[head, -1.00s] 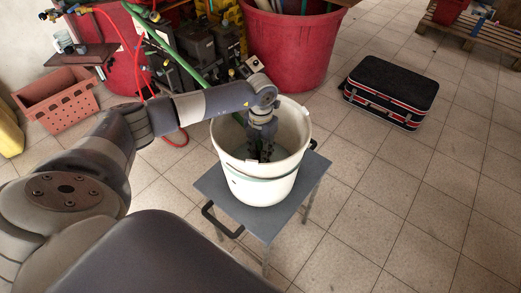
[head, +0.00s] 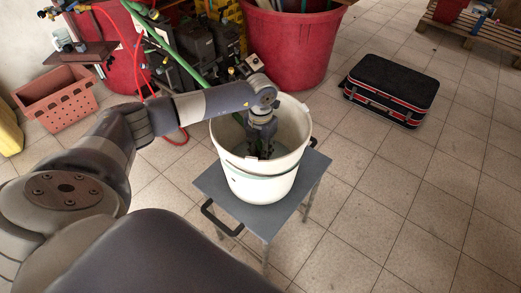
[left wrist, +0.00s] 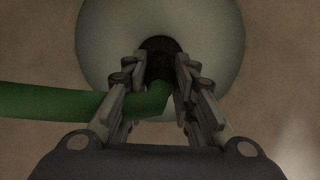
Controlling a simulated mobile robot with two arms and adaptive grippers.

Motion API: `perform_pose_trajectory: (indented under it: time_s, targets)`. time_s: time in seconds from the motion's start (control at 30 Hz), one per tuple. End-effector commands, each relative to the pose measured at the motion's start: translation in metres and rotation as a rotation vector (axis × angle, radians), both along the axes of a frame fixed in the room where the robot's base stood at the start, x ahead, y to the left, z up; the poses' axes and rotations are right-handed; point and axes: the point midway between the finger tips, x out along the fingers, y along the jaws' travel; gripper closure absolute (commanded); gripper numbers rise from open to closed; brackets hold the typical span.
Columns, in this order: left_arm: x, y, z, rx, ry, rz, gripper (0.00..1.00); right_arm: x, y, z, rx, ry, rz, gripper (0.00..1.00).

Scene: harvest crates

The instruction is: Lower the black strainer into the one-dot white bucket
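The white bucket (head: 262,188) stands on a small grey stool. A small dark mark shows low on its front; I cannot make out its dots. My left gripper (head: 260,150) reaches down inside the bucket mouth, pointing downward. In the left wrist view the gripper (left wrist: 160,75) has its fingers close around a dark piece, apparently the black strainer (left wrist: 160,45), at the end of a green hose (left wrist: 60,100). The hose comes in from the left and bends between the fingers. The strainer's lower end and any contact with the bucket are hard to make out. My right gripper is out of view.
The grey stool (head: 213,190) has black side handles. Behind it stand a large red tub (head: 290,50) and dark equipment with hoses. A black case (head: 392,88) lies on the floor at right. A pink basket (head: 58,97) stands at left. The right foreground floor is clear.

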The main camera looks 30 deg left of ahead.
Motion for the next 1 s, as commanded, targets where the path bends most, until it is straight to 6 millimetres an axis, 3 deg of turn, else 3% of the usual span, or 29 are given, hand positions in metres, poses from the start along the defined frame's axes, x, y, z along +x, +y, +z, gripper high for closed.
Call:
perform_pose_trajectory:
  time_s: [0.03, 0.1, 0.33, 0.47, 1.0]
  targets:
    - [0.0, 0.0, 0.0, 0.0, -0.001, 0.0, 0.64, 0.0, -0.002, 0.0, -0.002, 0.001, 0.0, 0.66]
    - [0.0, 0.0, 0.0, 0.0, -0.001, 0.0, 0.52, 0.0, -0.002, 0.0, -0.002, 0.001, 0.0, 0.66]
    - [0.0, 0.0, 0.0, 0.0, 0.0, 0.0, 0.52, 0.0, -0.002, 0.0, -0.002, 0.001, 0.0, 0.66]
    - [0.0, 0.0, 0.002, 0.0, 0.0, 0.0, 0.52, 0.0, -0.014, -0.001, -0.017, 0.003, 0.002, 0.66]
    - [0.001, 0.0, 0.072, -0.001, -0.003, 0.001, 0.52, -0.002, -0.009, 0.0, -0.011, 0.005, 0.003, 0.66]
